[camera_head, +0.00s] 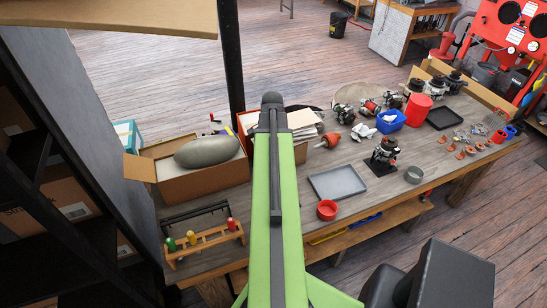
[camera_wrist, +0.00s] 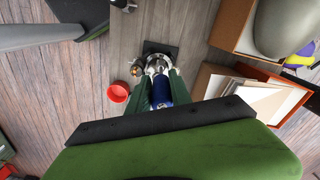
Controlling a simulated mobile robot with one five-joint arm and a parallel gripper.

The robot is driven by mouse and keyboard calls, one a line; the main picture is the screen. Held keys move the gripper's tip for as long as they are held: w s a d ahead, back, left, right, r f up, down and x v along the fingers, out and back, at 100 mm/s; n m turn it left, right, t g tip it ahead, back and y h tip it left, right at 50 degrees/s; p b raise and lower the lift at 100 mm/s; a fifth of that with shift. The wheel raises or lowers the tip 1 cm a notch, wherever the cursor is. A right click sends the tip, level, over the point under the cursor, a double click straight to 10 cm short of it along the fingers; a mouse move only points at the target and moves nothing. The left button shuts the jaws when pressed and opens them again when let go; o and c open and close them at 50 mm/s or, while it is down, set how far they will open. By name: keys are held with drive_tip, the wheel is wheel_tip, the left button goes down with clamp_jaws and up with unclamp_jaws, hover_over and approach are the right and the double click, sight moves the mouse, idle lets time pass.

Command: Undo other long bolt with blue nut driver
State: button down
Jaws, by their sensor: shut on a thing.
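The blue nut driver (camera_wrist: 158,91) is upright in line with the wrist view, its blue handle between the two dark green fingers of my gripper (camera_wrist: 158,80), which is shut on it. Just beyond its far end is the alternator (camera_wrist: 155,64), a round metal body on a black base plate (camera_wrist: 160,48). The driver and fingers cover part of the alternator, and I cannot tell whether the driver's tip touches a bolt. My gripper is hidden there.
A red bowl (camera_wrist: 118,92) lies beside the alternator; it also shows in the head view (camera_head: 327,210), near a grey tray (camera_head: 338,183). A wooden rack (camera_head: 204,242) holds green, yellow and red handles at left. A cardboard box (camera_head: 183,180) stands behind it.

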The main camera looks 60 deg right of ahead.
drive_tip(key=m, duration=0.4)
drive_tip(key=shift+w+d, duration=0.1)
drive_tip(key=shift+w, duration=0.05)
drive_tip(key=m, duration=0.4)
drive_tip(key=shift+w+d, duration=0.1)
drive_tip(key=shift+w, duration=0.05)
drive_tip(key=shift+f, duration=0.1)
drive_tip(key=shift+f, duration=0.15)
drive_tip(key=shift+f+b, duration=0.4)
drive_tip(key=shift+b, duration=0.2)
